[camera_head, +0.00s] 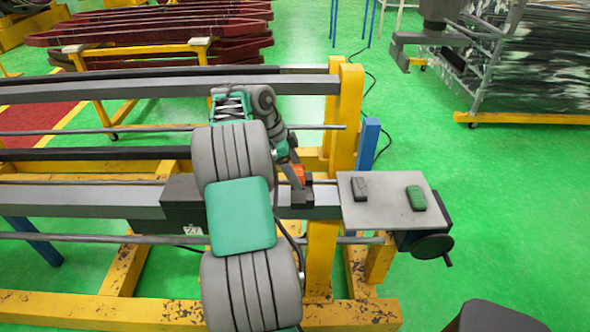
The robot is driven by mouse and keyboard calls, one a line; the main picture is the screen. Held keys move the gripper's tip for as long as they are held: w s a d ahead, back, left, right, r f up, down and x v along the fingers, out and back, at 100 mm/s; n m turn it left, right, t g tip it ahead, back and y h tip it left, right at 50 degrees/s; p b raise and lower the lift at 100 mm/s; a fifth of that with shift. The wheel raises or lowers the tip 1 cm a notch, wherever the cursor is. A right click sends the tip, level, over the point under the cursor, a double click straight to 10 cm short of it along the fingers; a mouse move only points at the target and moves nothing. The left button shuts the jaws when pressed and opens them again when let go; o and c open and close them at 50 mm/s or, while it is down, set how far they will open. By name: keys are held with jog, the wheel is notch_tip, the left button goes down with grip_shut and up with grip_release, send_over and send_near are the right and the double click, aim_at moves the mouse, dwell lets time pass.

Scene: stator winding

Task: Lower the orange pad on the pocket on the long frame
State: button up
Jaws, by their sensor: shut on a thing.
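The orange pad (299,173) is small and partly hidden behind my arm and gripper. My gripper (293,168) is at the end of my grey and green arm, at the near right end of the long frame (95,200). It is shut on the orange pad. A small dark block-like holder (303,195), apparently the pocket, sits on the frame's grey beam just below the pad. I cannot tell whether pad and holder touch. My arm hides part of the beam to the left.
A grey plate (385,217) at the frame's right end carries a dark block (360,188) and a green block (416,198). A yellow upright (347,120) and a blue post (368,143) stand behind the holder. A handwheel (433,246) is below the plate. Green floor is free at right.

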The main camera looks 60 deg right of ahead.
jog(key=shift+f+b, duration=1.45)
jog(key=shift+f, duration=0.2)
jog(key=shift+f+b, duration=0.75)
jog(key=shift+f, duration=0.1)
jog(key=shift+s+a, duration=0.1)
